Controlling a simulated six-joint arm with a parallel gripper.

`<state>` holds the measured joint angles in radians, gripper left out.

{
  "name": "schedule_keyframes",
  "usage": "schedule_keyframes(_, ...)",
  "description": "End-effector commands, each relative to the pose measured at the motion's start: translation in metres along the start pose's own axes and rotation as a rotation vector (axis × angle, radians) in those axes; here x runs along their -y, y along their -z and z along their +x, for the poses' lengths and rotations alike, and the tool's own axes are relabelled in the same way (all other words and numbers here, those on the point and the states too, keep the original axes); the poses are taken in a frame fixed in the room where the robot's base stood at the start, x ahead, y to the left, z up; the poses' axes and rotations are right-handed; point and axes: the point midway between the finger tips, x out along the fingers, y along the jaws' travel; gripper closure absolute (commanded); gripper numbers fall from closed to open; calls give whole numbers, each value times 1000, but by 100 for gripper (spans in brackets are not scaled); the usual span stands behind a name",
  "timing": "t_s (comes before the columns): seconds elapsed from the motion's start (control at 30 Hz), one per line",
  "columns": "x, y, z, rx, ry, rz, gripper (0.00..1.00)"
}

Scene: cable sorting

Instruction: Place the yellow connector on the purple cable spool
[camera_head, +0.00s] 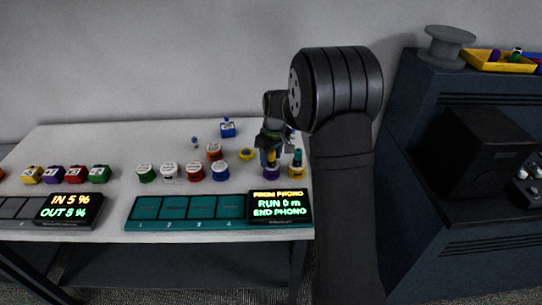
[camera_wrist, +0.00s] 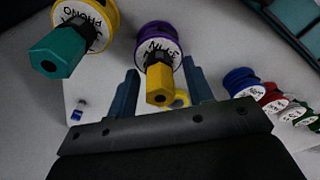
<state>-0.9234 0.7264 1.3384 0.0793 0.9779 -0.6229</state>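The yellow connector (camera_head: 271,158) stands on top of the purple cable spool (camera_head: 271,173) near the table's right edge. In the wrist view the yellow connector (camera_wrist: 160,86) sits at the middle of the labelled face of the purple spool (camera_wrist: 150,27). My gripper (camera_head: 271,153) is over the connector. In the wrist view my gripper (camera_wrist: 160,68) is open, one finger on each side of the connector, with visible gaps between. The arm hides part of the table's right side in the head view.
A yellow spool (camera_head: 296,173) bearing a teal connector (camera_head: 298,157) stands close on the right. A blue spool (camera_head: 220,173) and several others stand to the left. A teal tray (camera_head: 188,222) and a lit display (camera_head: 280,206) lie in front.

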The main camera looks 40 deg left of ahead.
Motion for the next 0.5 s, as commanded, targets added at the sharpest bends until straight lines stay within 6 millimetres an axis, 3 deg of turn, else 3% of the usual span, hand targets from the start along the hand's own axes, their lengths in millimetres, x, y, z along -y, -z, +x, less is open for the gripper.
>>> schedule_keyframes(0.23, -1, 1, -16, -4, -2, 0, 53)
schedule_keyframes(0.5, -1, 1, -73, -4, -3, 0, 53)
